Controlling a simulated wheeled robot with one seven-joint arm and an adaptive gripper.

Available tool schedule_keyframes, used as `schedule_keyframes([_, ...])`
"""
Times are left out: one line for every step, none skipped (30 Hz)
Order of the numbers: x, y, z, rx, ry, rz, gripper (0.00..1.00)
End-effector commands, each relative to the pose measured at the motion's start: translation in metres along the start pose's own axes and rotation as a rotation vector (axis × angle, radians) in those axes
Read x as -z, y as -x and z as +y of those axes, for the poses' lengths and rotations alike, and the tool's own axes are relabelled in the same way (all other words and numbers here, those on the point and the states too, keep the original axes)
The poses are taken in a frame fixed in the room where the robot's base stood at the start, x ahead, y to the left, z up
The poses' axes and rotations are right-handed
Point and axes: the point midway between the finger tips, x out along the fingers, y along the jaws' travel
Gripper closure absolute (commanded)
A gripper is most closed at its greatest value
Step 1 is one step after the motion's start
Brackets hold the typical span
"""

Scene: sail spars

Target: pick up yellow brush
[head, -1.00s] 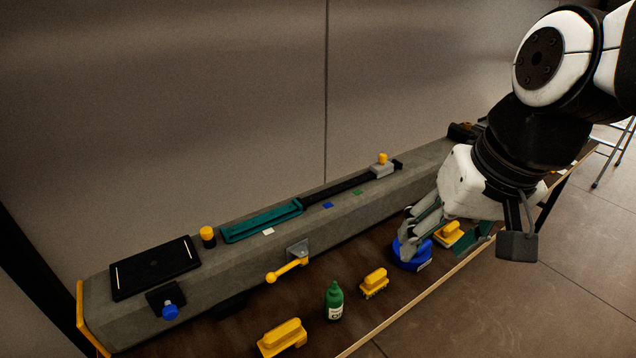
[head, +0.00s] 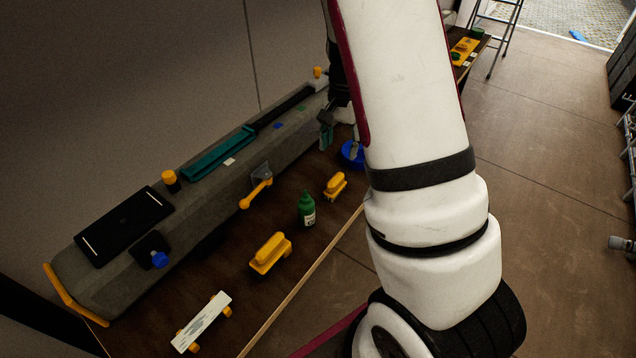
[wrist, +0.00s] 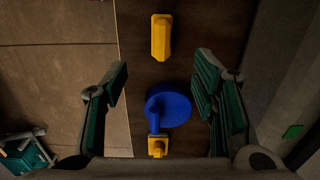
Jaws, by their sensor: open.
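Several yellow brushes lie on the brown bench. In the head view one (head: 335,185) lies beside the green bottle, and a larger one (head: 270,253) lies nearer. In the wrist view a yellow brush (wrist: 161,37) lies beyond the fingertips, and a small yellow piece (wrist: 157,147) shows below the blue disc. My gripper (wrist: 162,74) is open and empty, its fingers spread on either side of the blue disc (wrist: 168,108) as seen from above. In the head view my gripper (head: 338,137) is partly hidden behind my arm, by the blue disc (head: 352,154).
A long grey spar (head: 215,200) runs along the bench's left side, with a yellow-ended lever (head: 256,193) sticking out. A green bottle (head: 306,208) stands on the bench. A white board with yellow wheels (head: 202,322) lies nearest. Open floor (head: 545,220) is on the right.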

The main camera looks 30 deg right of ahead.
Motion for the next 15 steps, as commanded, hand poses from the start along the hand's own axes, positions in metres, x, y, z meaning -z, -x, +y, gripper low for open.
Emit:
schedule_keyframes([0.004, -0.005, 0.002, -0.009, -0.013, 0.004, 0.47])
schedule_keyframes([0.006, -0.007, 0.002, -0.012, -0.019, 0.005, 0.47])
schedule_keyframes([0.008, -0.01, 0.002, -0.014, -0.024, 0.007, 0.47])
schedule_keyframes([0.008, -0.013, 0.003, -0.015, -0.027, 0.008, 0.47])
schedule_keyframes([0.009, -0.016, 0.003, -0.015, -0.028, 0.008, 0.47])
schedule_keyframes([0.009, -0.021, 0.003, -0.017, -0.029, 0.007, 0.47])
schedule_keyframes([0.008, -0.026, 0.003, -0.018, -0.029, 0.006, 0.47])
schedule_keyframes([0.008, -0.031, 0.003, -0.018, -0.029, 0.006, 0.47])
schedule_keyframes([0.008, -0.039, 0.004, -0.018, -0.028, 0.005, 0.47])
schedule_keyframes([0.008, -0.045, 0.004, -0.019, -0.028, 0.005, 0.47])
schedule_keyframes([0.008, -0.051, 0.004, -0.018, -0.029, 0.006, 0.47])
schedule_keyframes([0.008, -0.059, 0.004, -0.018, -0.029, 0.005, 0.47])
schedule_keyframes([0.008, -0.064, 0.004, -0.018, -0.027, 0.005, 0.47])
schedule_keyframes([0.008, -0.069, 0.004, -0.017, -0.027, 0.006, 0.47])
schedule_keyframes([0.008, -0.076, 0.004, -0.017, -0.028, 0.005, 0.47])
